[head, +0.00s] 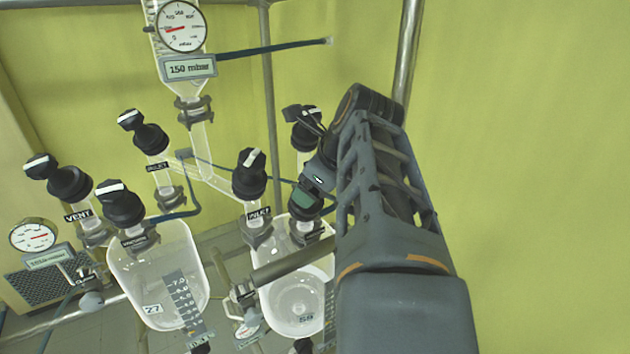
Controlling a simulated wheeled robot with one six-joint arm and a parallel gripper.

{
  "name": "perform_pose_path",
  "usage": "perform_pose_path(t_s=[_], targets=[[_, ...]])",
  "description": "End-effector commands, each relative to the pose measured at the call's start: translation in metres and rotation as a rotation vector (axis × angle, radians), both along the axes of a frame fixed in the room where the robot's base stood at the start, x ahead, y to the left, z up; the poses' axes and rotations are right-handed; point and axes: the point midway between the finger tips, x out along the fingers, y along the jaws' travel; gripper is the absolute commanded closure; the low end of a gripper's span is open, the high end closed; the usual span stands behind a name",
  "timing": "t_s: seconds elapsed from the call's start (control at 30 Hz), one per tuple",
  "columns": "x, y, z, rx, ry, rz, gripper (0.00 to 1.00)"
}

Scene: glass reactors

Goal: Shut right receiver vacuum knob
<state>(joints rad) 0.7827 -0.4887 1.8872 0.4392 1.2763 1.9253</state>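The right receiver (272,301) is a clear glass vessel low in the middle of the head view. Its black INLET knob (250,175), with a white pointer bar, stands at its upper left. Another black knob (301,125) stands behind, partly covered by my arm. A dark fitting (308,226) on the vessel's right neck lies beneath my gripper. I cannot read its label, and its knob is mostly hidden. My gripper (308,190) points down-left at this fitting. Its fingers are too hidden to tell whether they are open or touching the knob.
The left receiver (128,277) carries black knobs, including VENT (68,181) and INLET (148,136). A gauge (182,27) with a 150 mbar display (188,68) hangs above. A metal post (406,50) rises behind my arm. Free room lies to the right, before the yellow-green wall.

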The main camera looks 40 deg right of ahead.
Motion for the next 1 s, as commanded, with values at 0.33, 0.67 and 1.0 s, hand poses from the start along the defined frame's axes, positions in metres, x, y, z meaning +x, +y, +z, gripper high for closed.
perform_pose_path(t_s=[0.33,0.67,1.0], targets=[[-0.009,-0.001,0.012,-0.001,-0.002,-0.002,0.22],[-0.049,0.0,0.066,-0.003,-0.001,-0.005,0.22],[-0.077,0.001,0.104,0.0,0.0,-0.004,0.22]])
